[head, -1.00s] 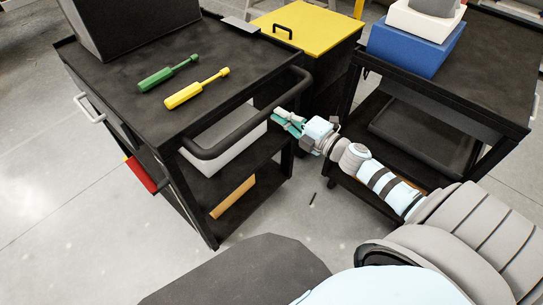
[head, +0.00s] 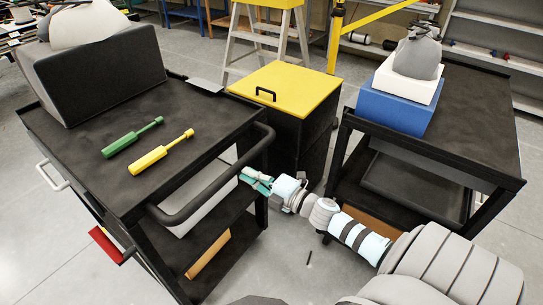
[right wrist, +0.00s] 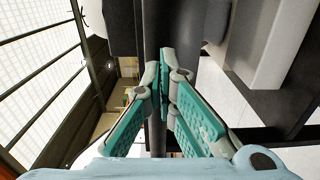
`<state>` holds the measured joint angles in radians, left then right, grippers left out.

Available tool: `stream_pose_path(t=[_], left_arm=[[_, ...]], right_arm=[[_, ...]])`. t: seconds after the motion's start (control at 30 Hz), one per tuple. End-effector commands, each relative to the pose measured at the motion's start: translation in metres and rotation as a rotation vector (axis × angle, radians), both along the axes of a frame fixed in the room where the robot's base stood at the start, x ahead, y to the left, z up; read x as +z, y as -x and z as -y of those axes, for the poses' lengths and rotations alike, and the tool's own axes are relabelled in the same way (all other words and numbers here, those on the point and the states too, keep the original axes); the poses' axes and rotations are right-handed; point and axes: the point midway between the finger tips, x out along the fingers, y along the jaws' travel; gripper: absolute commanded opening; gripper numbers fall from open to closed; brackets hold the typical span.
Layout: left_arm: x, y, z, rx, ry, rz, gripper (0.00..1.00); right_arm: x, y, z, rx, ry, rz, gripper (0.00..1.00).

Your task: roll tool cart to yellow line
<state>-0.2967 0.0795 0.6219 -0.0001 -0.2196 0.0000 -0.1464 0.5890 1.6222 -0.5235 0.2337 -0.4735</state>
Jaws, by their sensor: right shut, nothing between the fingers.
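The tool cart (head: 80,142) is a black cart at the left of the head view. A green screwdriver (head: 131,138) and a yellow screwdriver (head: 160,152) lie on its top. Its black push handle (head: 212,192) curves out on the side towards my right arm. My right gripper (head: 246,176), with teal fingers, is at the outer side of this handle. In the right wrist view the fingers (right wrist: 166,76) are shut and empty, with a dark bar (right wrist: 152,32) just beyond them; contact cannot be told. I see no yellow line on the floor. My left gripper is out of view.
A yellow-topped black cabinet (head: 292,88) stands behind the gripper. A second black cart (head: 478,120) with a blue box (head: 392,108) is at the right. A ladder (head: 262,42) and a yellow post (head: 336,38) stand behind. Some grey floor is clear at front.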

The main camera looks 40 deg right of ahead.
Motion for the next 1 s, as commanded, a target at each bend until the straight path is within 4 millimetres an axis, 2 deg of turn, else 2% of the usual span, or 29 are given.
stream_pose_path(t=[0.27,1.0], left_arm=[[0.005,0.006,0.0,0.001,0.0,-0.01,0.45],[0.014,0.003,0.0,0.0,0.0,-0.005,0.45]], right_arm=[[0.001,-0.009,-0.002,-0.001,0.0,0.001,0.0],[0.0,-0.031,-0.01,0.004,-0.002,0.0,0.0]])
